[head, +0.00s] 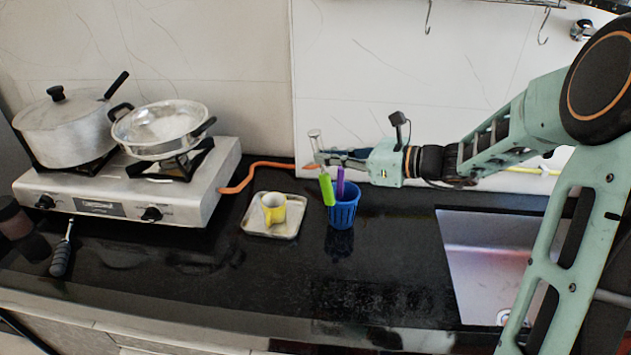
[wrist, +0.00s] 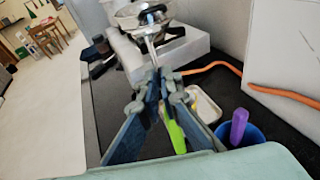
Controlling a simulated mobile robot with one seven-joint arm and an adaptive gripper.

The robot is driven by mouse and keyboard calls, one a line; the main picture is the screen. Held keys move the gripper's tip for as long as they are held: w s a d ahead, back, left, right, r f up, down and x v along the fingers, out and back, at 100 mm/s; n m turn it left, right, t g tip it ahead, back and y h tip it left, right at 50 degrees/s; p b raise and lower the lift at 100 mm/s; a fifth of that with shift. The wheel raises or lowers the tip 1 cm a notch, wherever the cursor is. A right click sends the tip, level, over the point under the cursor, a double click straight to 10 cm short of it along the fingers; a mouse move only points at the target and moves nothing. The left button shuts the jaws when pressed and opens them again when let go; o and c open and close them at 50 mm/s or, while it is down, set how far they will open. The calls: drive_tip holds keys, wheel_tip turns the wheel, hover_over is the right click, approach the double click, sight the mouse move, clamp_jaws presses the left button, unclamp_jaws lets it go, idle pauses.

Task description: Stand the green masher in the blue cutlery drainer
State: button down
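The green masher has a green handle (head: 327,188) and a metal shaft and head. My gripper (head: 321,157) is shut on its shaft, with the head up and the handle hanging down, slightly tilted. The wrist view shows the green handle (wrist: 176,134) below my fingers (wrist: 164,76). The blue cutlery drainer (head: 341,214) stands on the black counter with a purple handle (head: 340,182) upright in it. In the head view the green handle's lower end overlaps the drainer's left rim. In the wrist view it appears left of the drainer (wrist: 255,134), and I cannot tell its depth.
A tray (head: 254,228) with a yellow cup (head: 273,206) lies left of the drainer. Farther left is a stove (head: 120,200) with a lidded pot (head: 66,128) and a metal pan (head: 162,128). An orange hose (head: 250,174) runs behind. A sink (head: 485,260) is at right. The front counter is clear.

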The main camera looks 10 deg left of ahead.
drive_tip(key=w+d+r+m+t+h, duration=0.1)
drive_tip(key=w+d+r+m+t, duration=0.2)
drive_tip(key=w+d+t, duration=0.3)
drive_tip(key=w+m+t, duration=0.1)
drive_tip(key=w, duration=0.1)
drive_tip(key=shift+w+d+m, duration=0.3)
drive_tip(key=shift+d, duration=0.1)
